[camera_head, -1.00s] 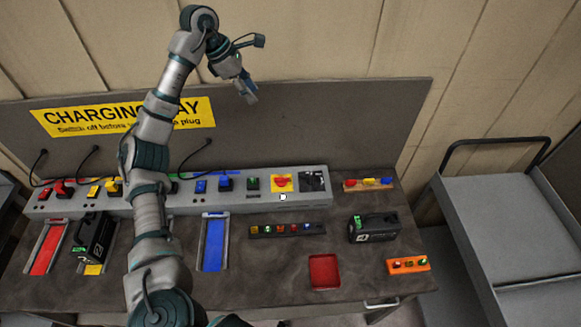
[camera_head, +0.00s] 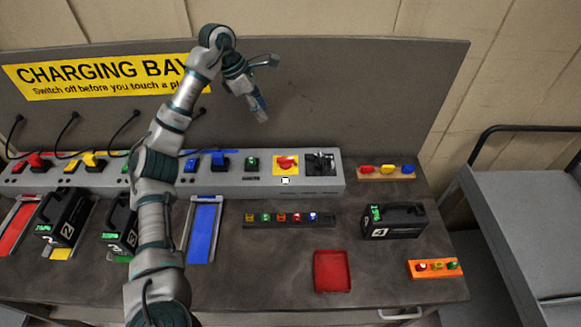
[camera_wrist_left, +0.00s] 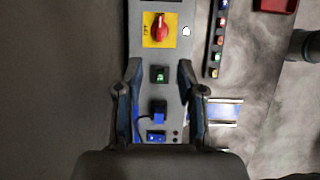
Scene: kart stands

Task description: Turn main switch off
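The main switch (camera_head: 286,163) is a red rotary knob on a yellow plate, near the right end of the long grey charging unit (camera_head: 225,178). In the left wrist view the knob (camera_wrist_left: 160,29) lies ahead of the fingers, its grip running along the unit's length. My left gripper (camera_head: 261,108) hangs above and behind the unit, up and left of the switch in the head view. My right gripper does not show.
A green switch (camera_head: 252,163) and a black device (camera_head: 320,163) flank the main switch. Black batteries (camera_head: 394,220), a red tray (camera_head: 332,271), an indicator strip (camera_head: 289,219) and an orange block (camera_head: 434,268) are on the table. The grey back panel (camera_head: 350,95) stands behind.

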